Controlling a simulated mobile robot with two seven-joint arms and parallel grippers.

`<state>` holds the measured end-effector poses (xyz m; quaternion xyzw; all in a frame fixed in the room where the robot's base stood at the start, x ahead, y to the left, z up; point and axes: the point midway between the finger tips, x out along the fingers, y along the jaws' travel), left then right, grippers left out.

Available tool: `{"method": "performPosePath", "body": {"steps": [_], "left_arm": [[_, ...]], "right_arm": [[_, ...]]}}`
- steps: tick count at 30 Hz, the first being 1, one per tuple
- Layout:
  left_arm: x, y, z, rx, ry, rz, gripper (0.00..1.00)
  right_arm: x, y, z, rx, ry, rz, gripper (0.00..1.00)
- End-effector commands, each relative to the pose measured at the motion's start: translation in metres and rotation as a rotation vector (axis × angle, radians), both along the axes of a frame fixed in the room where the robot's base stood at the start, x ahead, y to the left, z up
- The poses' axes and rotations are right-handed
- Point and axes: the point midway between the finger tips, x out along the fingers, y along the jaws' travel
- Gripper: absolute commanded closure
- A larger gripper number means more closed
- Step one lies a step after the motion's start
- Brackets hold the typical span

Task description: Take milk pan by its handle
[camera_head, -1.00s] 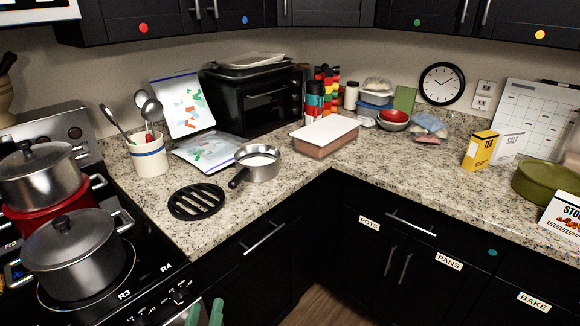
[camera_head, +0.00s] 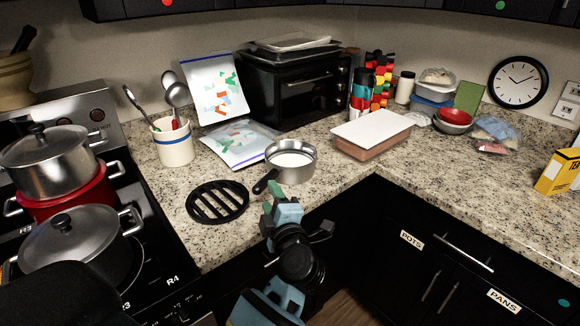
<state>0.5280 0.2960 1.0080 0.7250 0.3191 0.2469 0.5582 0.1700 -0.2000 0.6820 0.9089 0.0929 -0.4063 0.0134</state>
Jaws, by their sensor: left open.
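The milk pan (camera_head: 291,172) is a small steel pan with white contents. It stands upright on the granite counter near the front edge. Its dark handle (camera_head: 264,182) points toward the front left. My left gripper (camera_head: 272,198), with green fingertips, is open just in front of the handle. The fingertips look very close to the handle; I cannot tell whether they touch it or straddle it. My right gripper is not in view.
A black round trivet (camera_head: 217,202) lies left of the pan. A utensil crock (camera_head: 174,143) and a plastic bag (camera_head: 238,143) are behind it. A lidded baking dish (camera_head: 372,136) stands to the right. Large pots (camera_head: 72,238) occupy the stove at left.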

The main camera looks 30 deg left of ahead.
Motion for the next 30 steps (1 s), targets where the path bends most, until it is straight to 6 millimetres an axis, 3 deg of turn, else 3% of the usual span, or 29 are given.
{"method": "performPosePath", "body": {"steps": [11, 21, 30], "left_arm": [[0.015, 0.018, 0.001, 0.003, -0.003, 0.001, 0.52], [0.044, 0.05, -0.001, 0.004, -0.004, 0.001, 0.52], [0.046, 0.053, -0.002, 0.002, -0.001, 0.0, 0.52]], "right_arm": [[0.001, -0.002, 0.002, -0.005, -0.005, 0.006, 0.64], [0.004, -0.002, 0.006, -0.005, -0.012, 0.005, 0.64], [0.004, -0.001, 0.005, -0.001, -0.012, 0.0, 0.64]]}}
